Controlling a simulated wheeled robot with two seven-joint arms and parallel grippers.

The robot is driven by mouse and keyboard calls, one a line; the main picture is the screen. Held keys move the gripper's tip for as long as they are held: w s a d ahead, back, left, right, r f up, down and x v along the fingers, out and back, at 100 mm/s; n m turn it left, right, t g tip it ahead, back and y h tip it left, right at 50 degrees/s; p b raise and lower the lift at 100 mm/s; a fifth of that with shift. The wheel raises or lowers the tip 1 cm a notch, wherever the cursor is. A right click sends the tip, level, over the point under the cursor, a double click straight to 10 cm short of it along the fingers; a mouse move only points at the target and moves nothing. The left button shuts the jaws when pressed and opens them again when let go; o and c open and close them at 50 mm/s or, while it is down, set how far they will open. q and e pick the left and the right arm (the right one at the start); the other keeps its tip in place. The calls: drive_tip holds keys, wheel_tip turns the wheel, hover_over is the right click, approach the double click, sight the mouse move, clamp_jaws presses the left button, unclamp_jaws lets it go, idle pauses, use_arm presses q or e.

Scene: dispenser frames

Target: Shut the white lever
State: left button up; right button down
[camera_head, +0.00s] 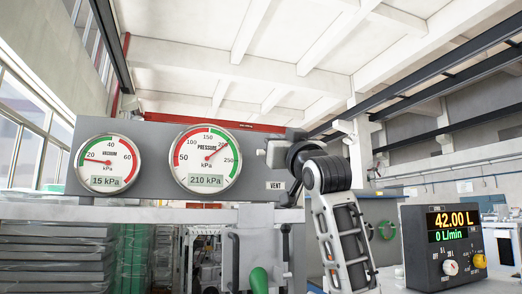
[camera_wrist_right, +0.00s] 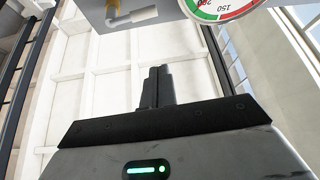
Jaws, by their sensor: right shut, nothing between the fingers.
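The white lever (camera_wrist_right: 134,17) shows at the top of the right wrist view, on the grey gauge panel beside a brass fitting (camera_wrist_right: 112,4). It lies roughly sideways in that view. My right gripper (camera_wrist_right: 157,70) is shut and empty, with its fingertips apart from the lever in that picture. In the head view my right arm rises in front of the panel's right end, by the VENT label (camera_head: 276,185), and hides most of the valve area. My left gripper is not in view.
The panel carries a vacuum gauge (camera_head: 104,164) reading 15 kPa and a pressure gauge (camera_head: 206,160) reading 210 kPa. A dark meter box (camera_head: 445,245) at right shows 42.00 L and 0 L/min. A green handle (camera_head: 260,280) is below the panel.

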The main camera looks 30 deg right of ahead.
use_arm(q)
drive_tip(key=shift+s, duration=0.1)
